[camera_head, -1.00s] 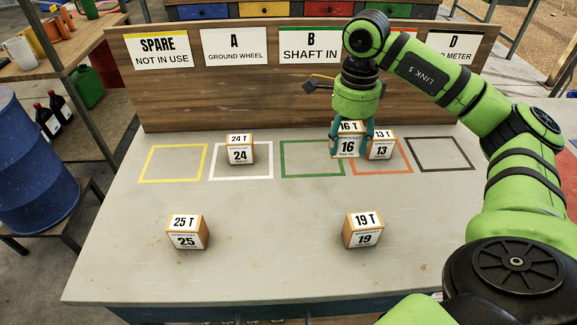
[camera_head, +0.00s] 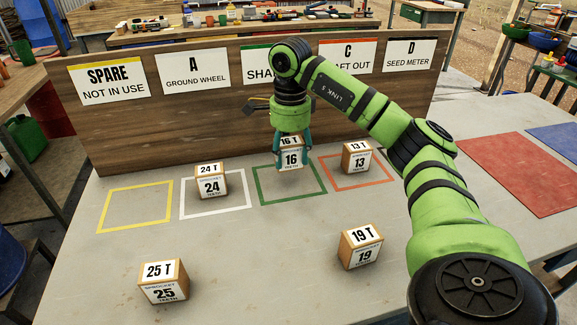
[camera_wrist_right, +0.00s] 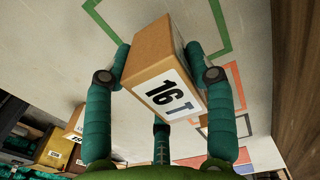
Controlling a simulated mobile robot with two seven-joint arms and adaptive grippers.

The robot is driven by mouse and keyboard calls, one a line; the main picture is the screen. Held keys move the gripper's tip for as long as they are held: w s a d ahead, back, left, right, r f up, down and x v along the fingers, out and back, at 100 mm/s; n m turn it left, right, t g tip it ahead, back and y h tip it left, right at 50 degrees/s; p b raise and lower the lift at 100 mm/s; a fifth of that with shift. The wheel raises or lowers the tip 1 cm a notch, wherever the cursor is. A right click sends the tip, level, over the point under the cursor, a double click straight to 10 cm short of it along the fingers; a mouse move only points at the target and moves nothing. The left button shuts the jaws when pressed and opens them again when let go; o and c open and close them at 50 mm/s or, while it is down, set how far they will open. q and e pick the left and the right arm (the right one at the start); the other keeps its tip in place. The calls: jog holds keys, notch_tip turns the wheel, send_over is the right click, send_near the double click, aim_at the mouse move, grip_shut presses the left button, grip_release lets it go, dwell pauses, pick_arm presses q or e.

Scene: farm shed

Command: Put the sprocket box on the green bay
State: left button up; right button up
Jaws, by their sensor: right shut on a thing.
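The 16 T sprocket box (camera_head: 291,160) is between the fingers of my right gripper (camera_head: 291,146), which is shut on it. In the head view it shows over the back part of the green bay (camera_head: 262,201). The right wrist view shows the box (camera_wrist_right: 155,62) held between the teal fingers, with part of the green outline (camera_wrist_right: 213,25) beyond it. I cannot tell whether the box touches the table. My left gripper is not in view.
The 24 T box (camera_head: 211,187) stands in the white bay, and the 13 T box (camera_head: 358,163) at the orange bay. The 25 T box (camera_head: 164,291) and 19 T box (camera_head: 361,254) stand near the front. The yellow bay (camera_head: 134,225) is empty. A wooden sign board (camera_head: 150,125) stands behind.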

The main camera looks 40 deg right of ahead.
aim_at(289, 167)
jog(key=shift+w+a+f, duration=0.1)
jog(key=shift+w+f, duration=0.05)
jog(key=shift+f, duration=0.1)
notch_tip(289, 167, down, 3)
jog(key=shift+f, duration=0.35)
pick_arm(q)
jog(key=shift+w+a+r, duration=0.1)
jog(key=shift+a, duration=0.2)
pick_arm(e)
jog(key=shift+f, duration=0.15)
jog(key=o, duration=1.3)
jog(key=shift+c, duration=0.2)
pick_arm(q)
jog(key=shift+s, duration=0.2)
